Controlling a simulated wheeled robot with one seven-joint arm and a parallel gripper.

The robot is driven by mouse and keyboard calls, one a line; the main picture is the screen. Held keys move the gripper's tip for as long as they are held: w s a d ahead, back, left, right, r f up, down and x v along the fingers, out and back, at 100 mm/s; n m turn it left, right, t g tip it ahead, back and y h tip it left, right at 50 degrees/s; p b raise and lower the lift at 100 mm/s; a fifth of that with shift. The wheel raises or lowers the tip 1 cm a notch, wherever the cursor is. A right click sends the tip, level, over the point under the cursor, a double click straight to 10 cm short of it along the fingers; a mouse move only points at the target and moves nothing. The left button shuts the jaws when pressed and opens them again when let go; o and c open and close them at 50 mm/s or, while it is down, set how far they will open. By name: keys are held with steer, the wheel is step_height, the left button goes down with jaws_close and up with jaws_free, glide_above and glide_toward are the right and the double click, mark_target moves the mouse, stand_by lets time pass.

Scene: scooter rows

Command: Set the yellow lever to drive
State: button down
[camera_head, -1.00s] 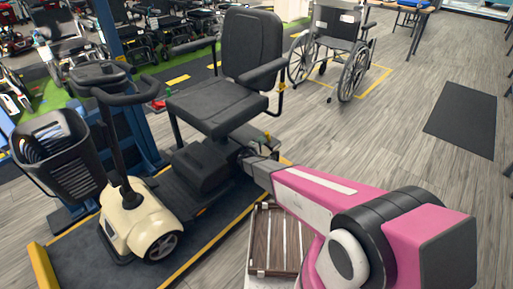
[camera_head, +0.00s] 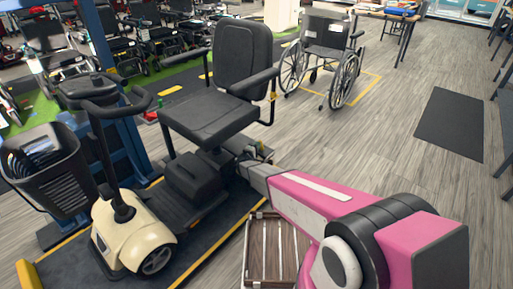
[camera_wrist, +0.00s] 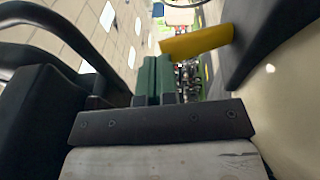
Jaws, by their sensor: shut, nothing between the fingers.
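The yellow lever (camera_wrist: 197,41) shows in the wrist view as a flat yellow bar, slightly tilted, above and to the right of my fingertips. My gripper (camera_wrist: 154,62) has green fingers pressed together with nothing between them. The lever's near end looks close to the fingertips, but I cannot tell whether they touch. In the head view, my pink arm reaches to the rear of the cream mobility scooter (camera_head: 135,235), beneath its black seat (camera_head: 210,118). The gripper and lever are too small and crowded there to make out clearly.
The scooter's black armrest (camera_head: 252,82) hangs above my arm's end. A slatted brown panel (camera_head: 272,250) lies below my arm. A wheelchair (camera_head: 325,55) stands behind on the grey floor. A dark mat (camera_head: 452,125) lies right, with free floor around it.

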steer(key=shift+w+d+r+g+y, duration=0.45)
steer(key=shift+w+r+g, duration=0.15)
steer(key=shift+g, duration=0.3)
steer(key=shift+w+d+r+m+g+y, duration=0.2)
steer(key=shift+w+d+g+y, duration=0.15)
steer(key=shift+g, duration=0.25)
steer(key=shift+w+d+r+m+g+y, duration=0.15)
steer(key=shift+w+d+m+g+y, duration=0.1)
steer(key=shift+w+g+y, duration=0.3)
steer(key=shift+w+d+r, duration=0.1)
steer(key=shift+w+d, duration=0.55)
steer(key=shift+w, duration=0.05)
steer(key=shift+w+d, duration=0.1)
steer(key=shift+w, duration=0.05)
steer(key=v, duration=1.1)
